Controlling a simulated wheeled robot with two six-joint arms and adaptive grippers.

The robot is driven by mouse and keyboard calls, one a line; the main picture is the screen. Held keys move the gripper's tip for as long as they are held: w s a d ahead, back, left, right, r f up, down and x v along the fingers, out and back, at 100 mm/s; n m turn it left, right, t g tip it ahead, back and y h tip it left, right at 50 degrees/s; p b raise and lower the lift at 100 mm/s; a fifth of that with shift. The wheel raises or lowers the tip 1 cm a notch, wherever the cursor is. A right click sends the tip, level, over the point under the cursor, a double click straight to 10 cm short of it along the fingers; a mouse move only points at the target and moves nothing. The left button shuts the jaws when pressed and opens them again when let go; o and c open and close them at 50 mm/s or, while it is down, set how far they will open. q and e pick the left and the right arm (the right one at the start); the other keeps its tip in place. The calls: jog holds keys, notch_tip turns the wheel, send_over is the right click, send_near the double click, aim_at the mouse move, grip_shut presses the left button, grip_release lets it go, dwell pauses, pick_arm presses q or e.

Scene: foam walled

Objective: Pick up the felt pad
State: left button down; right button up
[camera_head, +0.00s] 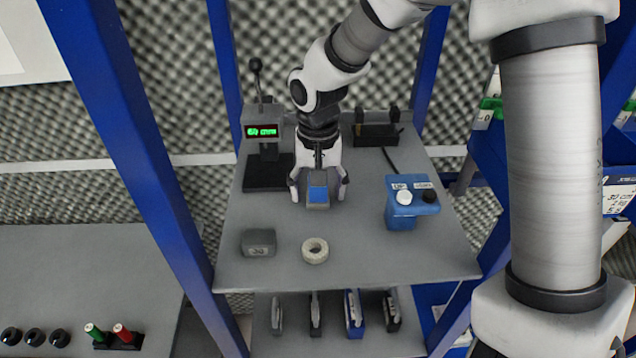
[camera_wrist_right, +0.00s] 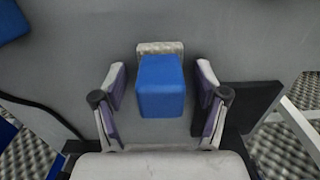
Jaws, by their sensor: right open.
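The felt pad appears to be the small block with a blue body and a grey, felt-like end (camera_head: 318,194), lying on the grey table. It also shows in the right wrist view (camera_wrist_right: 160,86), with its grey end at the top. My right gripper (camera_head: 319,186) is open, with one finger on each side of the block. In the wrist view the fingers of the right gripper (camera_wrist_right: 161,82) show a gap to the block on both sides. Whether the fingertips reach table height is hard to tell. My left gripper is not in view.
On the grey table (camera_head: 350,270) stand a press with a green display (camera_head: 263,131), a blue two-button box (camera_head: 410,203), a grey block (camera_head: 258,242) and a pale ring (camera_head: 315,251). Blue posts flank the table. Several tools hang below its front edge.

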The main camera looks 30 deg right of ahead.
jog(key=shift+s+a+r, duration=0.35)
jog(key=shift+s+a, duration=0.1)
jog(key=shift+s, duration=0.1)
jog(key=c, duration=1.2)
jog(key=shift+w+d, duration=0.2)
jog(key=shift+c, duration=0.7)
